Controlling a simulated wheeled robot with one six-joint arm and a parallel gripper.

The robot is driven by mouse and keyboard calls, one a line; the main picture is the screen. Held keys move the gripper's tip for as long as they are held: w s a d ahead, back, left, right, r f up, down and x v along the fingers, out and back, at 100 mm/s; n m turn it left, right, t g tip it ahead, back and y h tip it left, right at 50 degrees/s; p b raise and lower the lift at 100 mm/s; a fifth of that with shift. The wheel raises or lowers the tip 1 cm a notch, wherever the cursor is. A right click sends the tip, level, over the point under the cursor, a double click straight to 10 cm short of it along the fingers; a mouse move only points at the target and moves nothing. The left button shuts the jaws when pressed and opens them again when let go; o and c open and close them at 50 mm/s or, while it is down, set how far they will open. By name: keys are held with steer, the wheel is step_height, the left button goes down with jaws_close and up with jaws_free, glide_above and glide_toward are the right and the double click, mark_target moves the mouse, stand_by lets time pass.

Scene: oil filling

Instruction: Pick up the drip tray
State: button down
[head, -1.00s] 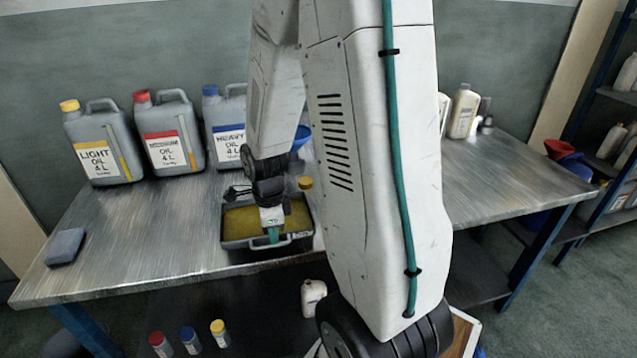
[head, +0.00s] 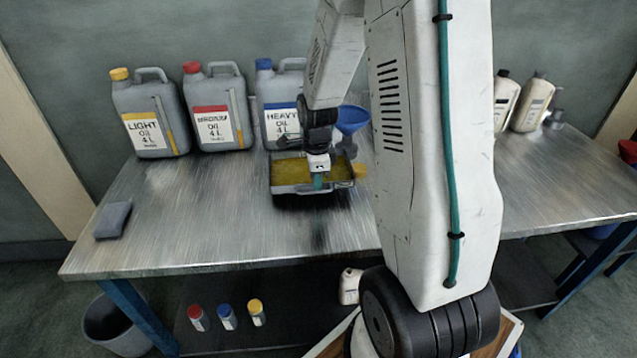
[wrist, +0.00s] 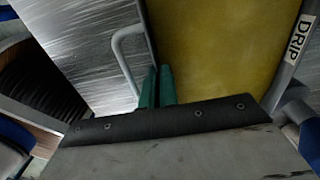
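The drip tray (head: 290,189) is a grey, shallow tray with yellow-brown oil in it, at the middle of the bench in the head view. My gripper (head: 318,183) is at its front side. In the wrist view the green fingertips (wrist: 157,72) are close together at the tray's near wall, beside the pale handle loop (wrist: 117,48). They look shut on the tray's edge; the exact contact is hidden. The tray's DRIP label (wrist: 299,38) shows at the right. The tray looks level. A dark patch on the bench in front suggests it is raised, but the gap is unclear.
Light (head: 150,100), medium (head: 217,95) and heavy (head: 280,128) oil cans stand behind the tray. A blue funnel (head: 352,119) is close behind its right side. A grey sponge-like block (head: 113,220) lies at the left.

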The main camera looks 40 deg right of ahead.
steer(key=shift+w+d, duration=0.2)
steer(key=shift+d, duration=0.3)
steer(key=shift+w+d, duration=0.4)
steer(key=shift+a+f, duration=0.3)
steer(key=shift+f, duration=0.3)
steer(key=shift+d+f, duration=0.15)
steer(key=shift+f, duration=1)
steer(key=c, duration=2.1)
jaws_free()
steer(key=shift+f, duration=0.15)
steer(key=o, duration=0.4)
